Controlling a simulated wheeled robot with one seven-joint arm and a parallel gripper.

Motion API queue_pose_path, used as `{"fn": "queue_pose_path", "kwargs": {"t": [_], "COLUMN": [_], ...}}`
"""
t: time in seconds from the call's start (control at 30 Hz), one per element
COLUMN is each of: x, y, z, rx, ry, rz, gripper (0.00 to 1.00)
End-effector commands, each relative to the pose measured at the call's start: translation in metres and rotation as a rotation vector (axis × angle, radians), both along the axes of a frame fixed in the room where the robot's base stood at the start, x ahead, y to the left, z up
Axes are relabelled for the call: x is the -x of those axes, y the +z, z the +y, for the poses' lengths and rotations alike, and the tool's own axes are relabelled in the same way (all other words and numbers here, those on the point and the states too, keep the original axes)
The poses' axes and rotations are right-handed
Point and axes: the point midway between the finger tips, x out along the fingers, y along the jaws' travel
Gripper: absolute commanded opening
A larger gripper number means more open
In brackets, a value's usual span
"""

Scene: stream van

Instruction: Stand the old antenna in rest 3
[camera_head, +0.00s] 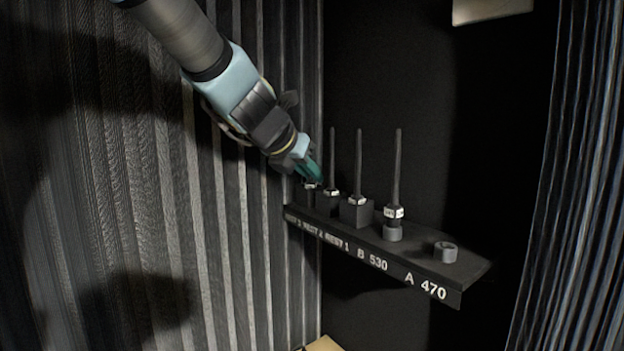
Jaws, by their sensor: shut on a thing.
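My gripper (312,172), with teal fingertips, is at the far left end of the shelf, over the block of rest 3 (306,194). It is shut on the old antenna (311,185), of which only a pale collar shows just below the fingertips. The rest of that antenna is hidden by my gripper. I cannot tell whether its foot is fully seated in the block. Dark upright antennas stand in rest 2 (332,160) and rest 1 (358,165).
Another upright antenna (397,165) with a white labelled collar stands in the round socket at B 530. The ring socket at A 470 (446,251) is empty. The dark shelf (420,262) is narrow. A ribbed wall (230,230) is close on the left, and a curtain (575,200) hangs on the right.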

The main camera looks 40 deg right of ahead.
Motion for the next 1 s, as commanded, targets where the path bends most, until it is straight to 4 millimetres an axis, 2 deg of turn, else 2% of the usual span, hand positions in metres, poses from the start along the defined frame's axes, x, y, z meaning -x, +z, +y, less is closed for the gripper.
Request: {"fn": "queue_pose_path", "kwargs": {"t": [0.27, 0.3, 0.4, 0.83, 1.0], "x": [-0.001, 0.0, 0.0, 0.0, 0.006], "y": [-0.002, -0.002, -0.002, 0.003, 0.02], "z": [0.0, 0.0, 0.0, 0.0, 0.018], "rx": [0.0, 0.0, 0.0, 0.001, 0.002], "ry": [0.001, 0.0, 0.0, 0.0, -0.001], "rz": [0.0, 0.0, 0.0, 0.0, 0.002], "gripper": [0.0, 0.12, 0.24, 0.24, 0.24]}}
